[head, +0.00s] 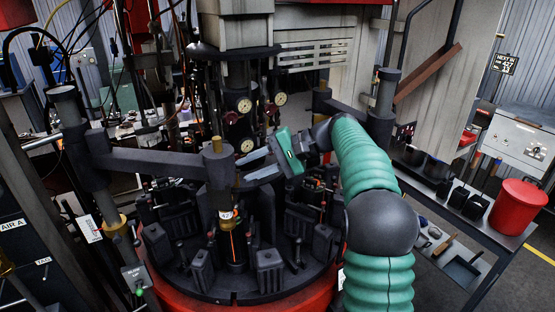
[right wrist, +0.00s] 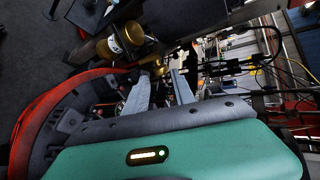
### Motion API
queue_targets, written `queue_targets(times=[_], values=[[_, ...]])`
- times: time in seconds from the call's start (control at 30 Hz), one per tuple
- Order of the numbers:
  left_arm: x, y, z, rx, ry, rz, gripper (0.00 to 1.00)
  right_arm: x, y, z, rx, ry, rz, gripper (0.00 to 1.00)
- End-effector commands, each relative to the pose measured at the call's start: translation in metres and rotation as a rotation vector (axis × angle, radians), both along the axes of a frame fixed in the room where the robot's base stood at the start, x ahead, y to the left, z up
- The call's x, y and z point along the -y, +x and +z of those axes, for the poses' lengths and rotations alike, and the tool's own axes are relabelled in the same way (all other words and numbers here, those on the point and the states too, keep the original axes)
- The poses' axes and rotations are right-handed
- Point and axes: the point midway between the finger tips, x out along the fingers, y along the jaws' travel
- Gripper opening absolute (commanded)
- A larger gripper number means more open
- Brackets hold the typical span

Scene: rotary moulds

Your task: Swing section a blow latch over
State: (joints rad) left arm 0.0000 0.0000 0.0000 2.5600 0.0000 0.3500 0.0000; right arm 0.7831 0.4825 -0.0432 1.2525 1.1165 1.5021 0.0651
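My right gripper (head: 247,166) is in the middle of the head view, over the round mould table, its two grey fingers pointing left and apart. The right wrist view shows the fingers (right wrist: 160,88) open with nothing between them; brass parts (right wrist: 155,67) lie just past the tips. In the head view the tips are near a dark upright post with a brass top (head: 216,146); I cannot tell whether they touch it. A small tag marked BLOW (head: 133,277) with a green light hangs at lower left. I cannot make out the latch for certain. My left gripper is not in view.
The round dark mould table (head: 215,292) carries several dark mould blocks. A heavy grey arm (head: 150,160) crosses at left. Gauges (head: 244,105) and hoses hang behind. A side table with a red bucket (head: 518,206) stands at right.

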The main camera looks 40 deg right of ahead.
Motion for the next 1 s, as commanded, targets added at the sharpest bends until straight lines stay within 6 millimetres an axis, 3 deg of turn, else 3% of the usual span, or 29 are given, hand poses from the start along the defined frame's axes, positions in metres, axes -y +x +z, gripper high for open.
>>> queue_targets(times=[0.2,0.4,1.0], values=[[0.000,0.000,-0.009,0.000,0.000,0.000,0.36,0.043,-0.042,0.027,-0.001,-0.002,-0.005,0.31],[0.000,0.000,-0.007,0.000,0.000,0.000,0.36,0.066,-0.066,0.046,-0.003,0.002,-0.003,0.31],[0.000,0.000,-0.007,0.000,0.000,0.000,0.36,0.070,-0.072,0.050,-0.004,0.001,0.000,0.31]])
